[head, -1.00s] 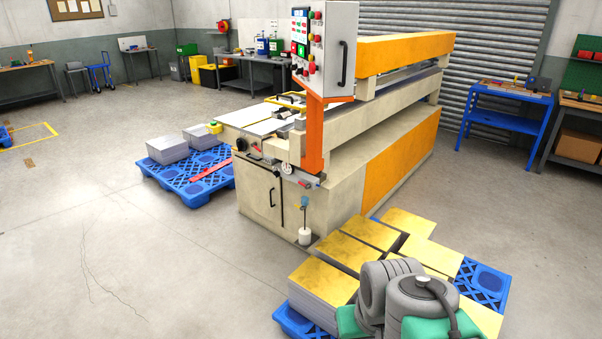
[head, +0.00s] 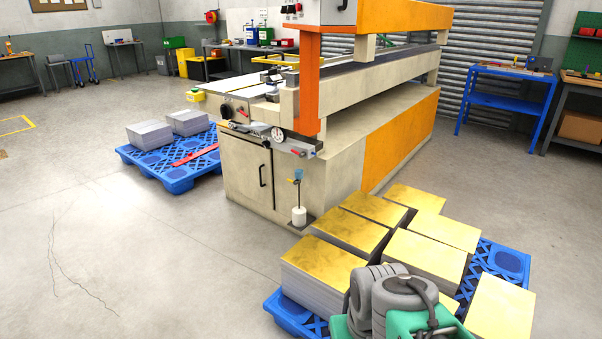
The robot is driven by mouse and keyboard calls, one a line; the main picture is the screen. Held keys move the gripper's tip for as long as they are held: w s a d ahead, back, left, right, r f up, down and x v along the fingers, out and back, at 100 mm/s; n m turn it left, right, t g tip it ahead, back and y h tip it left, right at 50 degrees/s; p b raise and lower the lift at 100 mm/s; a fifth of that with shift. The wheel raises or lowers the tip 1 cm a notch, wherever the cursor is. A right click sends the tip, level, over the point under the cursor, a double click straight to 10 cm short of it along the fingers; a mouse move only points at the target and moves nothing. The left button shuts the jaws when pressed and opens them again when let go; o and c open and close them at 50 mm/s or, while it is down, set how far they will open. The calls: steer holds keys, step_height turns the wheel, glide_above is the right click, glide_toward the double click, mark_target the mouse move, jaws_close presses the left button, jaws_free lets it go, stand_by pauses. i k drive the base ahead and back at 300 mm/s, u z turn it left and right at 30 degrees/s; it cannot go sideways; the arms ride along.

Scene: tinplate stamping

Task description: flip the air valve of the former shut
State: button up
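The former (head: 245,168) is a long cream machine with orange panels, standing in the middle of the head view. On its near end hangs a small fitting with a blue part (head: 299,174), a small yellow piece (head: 291,181) at its left and a white bowl (head: 299,215) below. This looks like the air valve assembly, but it is too small to tell how the valve is set. A red handle (head: 296,153) and a round gauge (head: 277,133) sit above it. My grey and green arm shows at the bottom edge; my gripper is out of view.
A blue pallet (head: 509,262) with stacks of yellow sheets lies right of the former's near end, close to my arm. Another blue pallet (head: 146,165) with grey stacks lies at the left. The floor (head: 150,270) at the front left is clear.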

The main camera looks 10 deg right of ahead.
mark_target(302, 154)
steer(key=u, duration=0.5)
steer(key=i, duration=0.7)
steer(key=u, duration=1)
steer(key=i, duration=1.65)
steer(key=z, duration=0.3)
